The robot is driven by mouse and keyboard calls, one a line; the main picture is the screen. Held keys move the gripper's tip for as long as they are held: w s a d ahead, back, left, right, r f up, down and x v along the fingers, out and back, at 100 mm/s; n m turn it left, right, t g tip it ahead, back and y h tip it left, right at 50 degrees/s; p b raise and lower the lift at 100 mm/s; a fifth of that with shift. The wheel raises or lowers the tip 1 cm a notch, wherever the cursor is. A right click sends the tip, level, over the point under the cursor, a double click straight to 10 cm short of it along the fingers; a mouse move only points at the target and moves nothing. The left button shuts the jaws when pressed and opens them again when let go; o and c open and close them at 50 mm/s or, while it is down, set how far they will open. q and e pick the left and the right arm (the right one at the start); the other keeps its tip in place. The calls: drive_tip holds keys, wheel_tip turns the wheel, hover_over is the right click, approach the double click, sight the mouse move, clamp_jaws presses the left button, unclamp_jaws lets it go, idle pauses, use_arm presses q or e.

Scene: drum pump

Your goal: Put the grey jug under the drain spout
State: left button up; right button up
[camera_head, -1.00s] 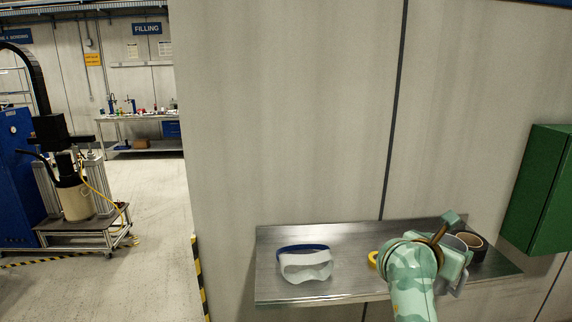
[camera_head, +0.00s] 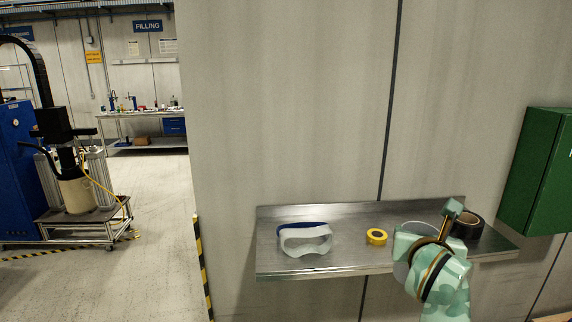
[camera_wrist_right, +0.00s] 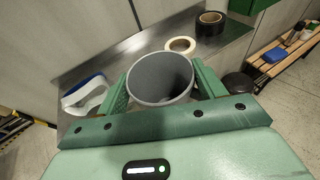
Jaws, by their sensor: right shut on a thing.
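The grey jug (camera_wrist_right: 160,76) is between the two fingers of my right gripper (camera_wrist_right: 161,88) in the right wrist view, its round open mouth facing the camera and its inside empty. The fingers are shut on its sides. In the head view my right gripper (camera_head: 432,258) is at the right part of the steel shelf and hides most of the jug; only a grey edge (camera_head: 401,271) shows beside it. I cannot tell there whether the jug touches the shelf. My left gripper is out of view. I cannot make out a drain spout.
The steel wall shelf (camera_head: 345,258) holds a white-and-blue visor (camera_head: 305,239), yellow tape (camera_head: 377,236) and black tape (camera_head: 468,225). A green cabinet (camera_head: 535,170) hangs at right. At far left a drum pump (camera_head: 75,190) stands on a cart (camera_head: 90,226), with open floor in front.

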drive_tip(key=s+a+f+n+y+b, duration=0.2)
drive_tip(key=a+f+b, duration=0.1)
drive_tip(key=f+b, duration=0.4)
drive_tip(key=s+a+f+n+t+y+b, duration=0.1)
drive_tip(key=s+a+f+n+y+b, duration=0.1)
drive_tip(key=f+b, duration=0.5)
drive_tip(key=shift+s+a+y+b, duration=0.2)
drive_tip(key=shift+a+y+b, duration=0.2)
drive_tip(key=shift+y, duration=0.2)
drive_tip(key=shift+a, duration=0.1)
